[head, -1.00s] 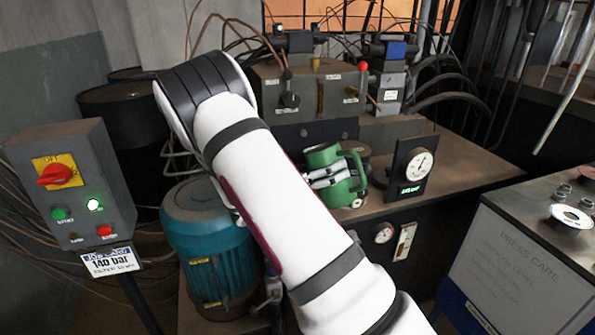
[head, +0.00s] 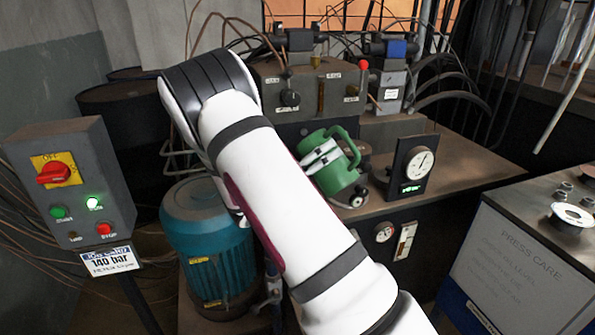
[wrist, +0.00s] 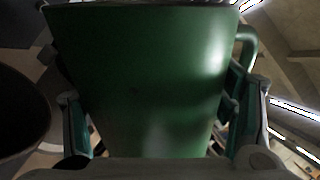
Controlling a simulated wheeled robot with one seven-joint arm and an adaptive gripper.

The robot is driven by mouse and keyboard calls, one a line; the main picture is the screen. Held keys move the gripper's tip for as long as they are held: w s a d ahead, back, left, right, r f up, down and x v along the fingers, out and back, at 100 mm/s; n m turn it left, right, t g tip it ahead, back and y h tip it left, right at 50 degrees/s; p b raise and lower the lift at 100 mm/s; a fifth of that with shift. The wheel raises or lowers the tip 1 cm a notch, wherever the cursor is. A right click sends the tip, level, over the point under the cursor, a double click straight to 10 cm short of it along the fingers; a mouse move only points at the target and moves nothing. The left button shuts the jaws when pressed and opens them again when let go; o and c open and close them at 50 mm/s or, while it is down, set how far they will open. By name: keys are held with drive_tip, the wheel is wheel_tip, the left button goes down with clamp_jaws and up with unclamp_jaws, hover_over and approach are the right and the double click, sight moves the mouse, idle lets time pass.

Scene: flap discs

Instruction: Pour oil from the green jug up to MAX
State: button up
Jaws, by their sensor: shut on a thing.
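The green jug (head: 341,174) is in the head view at the middle, above the front of the brown tank top (head: 452,167). It is tilted to the left, with its handle at the upper right. My gripper (head: 318,158) is shut around the jug's body; my white forearm hides part of it. In the wrist view the jug (wrist: 150,70) fills the middle, between the fingers of my gripper (wrist: 155,115). A white level-gauge plate (head: 404,241) is on the tank front; its marks are too small to read. No oil stream is visible, and the spot below the jug's mouth is hidden.
A teal motor (head: 207,255) stands lower left, beside my forearm. A dial gauge on a black stand (head: 411,170) is close right of the jug. Valve blocks (head: 310,92) stand behind. A switch box (head: 72,185) is at left and a grey cabinet (head: 520,260) at right.

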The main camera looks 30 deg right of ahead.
drive_tip(key=shift+w+r+n+t, duration=0.1)
drive_tip(key=shift+r+n+t, duration=0.3)
drive_tip(key=shift+n, duration=0.4)
drive_tip(key=shift+w+f+n+t+h, duration=0.15)
drive_tip(key=shift+n+t+h, duration=0.2)
drive_tip(key=shift+n, duration=0.65)
drive_tip(key=shift+s+t, duration=0.2)
drive_tip(key=shift+t, duration=0.05)
drive_tip(key=shift+w+f+n+t, duration=0.15)
drive_tip(key=shift+n+t, duration=0.25)
drive_tip(key=shift+n, duration=0.7)
idle(1.3)
drive_tip(key=m, duration=0.1)
drive_tip(key=m+g, duration=0.1)
drive_tip(key=m, duration=0.1)
drive_tip(key=r+m+g, duration=0.1)
drive_tip(key=shift+s+d+m+p, duration=0.1)
drive_tip(key=shift+s+m+p, duration=0.2)
drive_tip(key=shift+s, duration=0.05)
drive_tip(key=shift+f+m+g+b, duration=0.3)
drive_tip(key=shift+f+m+g, duration=0.1)
drive_tip(key=shift+f, duration=0.2)
